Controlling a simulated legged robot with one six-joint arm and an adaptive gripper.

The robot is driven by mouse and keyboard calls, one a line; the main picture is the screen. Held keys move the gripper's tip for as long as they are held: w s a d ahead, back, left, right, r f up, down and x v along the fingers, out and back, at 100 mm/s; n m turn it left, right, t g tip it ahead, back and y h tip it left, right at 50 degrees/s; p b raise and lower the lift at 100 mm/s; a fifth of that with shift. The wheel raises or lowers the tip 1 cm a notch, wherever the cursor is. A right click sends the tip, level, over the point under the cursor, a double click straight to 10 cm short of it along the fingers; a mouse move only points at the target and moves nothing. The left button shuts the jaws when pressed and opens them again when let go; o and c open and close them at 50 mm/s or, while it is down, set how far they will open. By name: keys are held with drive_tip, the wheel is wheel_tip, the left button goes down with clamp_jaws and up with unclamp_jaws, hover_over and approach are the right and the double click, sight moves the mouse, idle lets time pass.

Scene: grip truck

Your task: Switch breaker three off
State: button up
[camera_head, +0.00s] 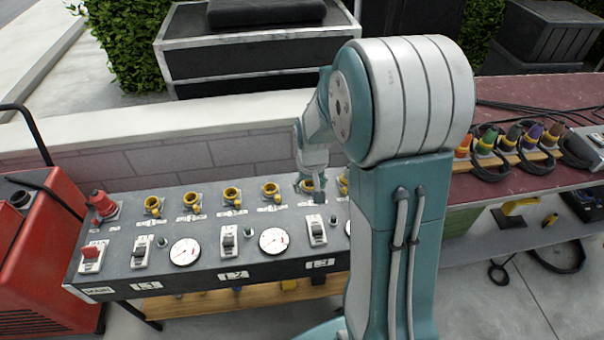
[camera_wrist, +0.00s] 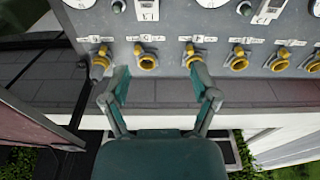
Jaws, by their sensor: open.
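The dark sloped breaker panel (camera_head: 105,262) stands in front of me. Its third breaker (camera_head: 316,230) is a white plate with a black toggle, above the label "L3" (camera_head: 320,264). I cannot tell the toggle's position for certain. My gripper (camera_head: 316,190) is over the panel's back part, by the yellow sockets, farther back than the third breaker. The wrist view shows my gripper (camera_wrist: 159,76) open and empty, its two fingers apart. Two breakers show at that view's top edge, one left (camera_wrist: 147,9) and one right (camera_wrist: 268,10); I cannot tell their numbers.
Breakers one (camera_head: 140,251) and two (camera_head: 229,241) are to the left, with round gauges (camera_head: 185,252) between. A red main switch (camera_head: 91,257) is at the far left. A low wall (camera_head: 130,160) runs behind the panel. A red machine (camera_head: 45,265) stands at left.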

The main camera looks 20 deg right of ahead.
drive_tip(key=s+a+r, duration=0.2)
drive_tip(key=r, duration=0.3)
drive_tip(key=s+a+r+n+t, duration=0.1)
drive_tip(key=s+a+r, duration=0.1)
drive_tip(key=r, duration=0.4)
drive_tip(key=shift+s+a+t, duration=0.3)
drive_tip(key=shift+s, duration=0.25)
drive_tip(key=shift+r, duration=0.1)
drive_tip(key=s+a+r+n+t, duration=0.1)
drive_tip(key=s+a+r+t, duration=0.1)
drive_tip(key=s+a+r, duration=0.3)
drive_tip(key=s+r, duration=0.4)
drive_tip(key=s, duration=0.4)
drive_tip(key=shift+s+t, duration=0.15)
drive_tip(key=shift+t, duration=0.25)
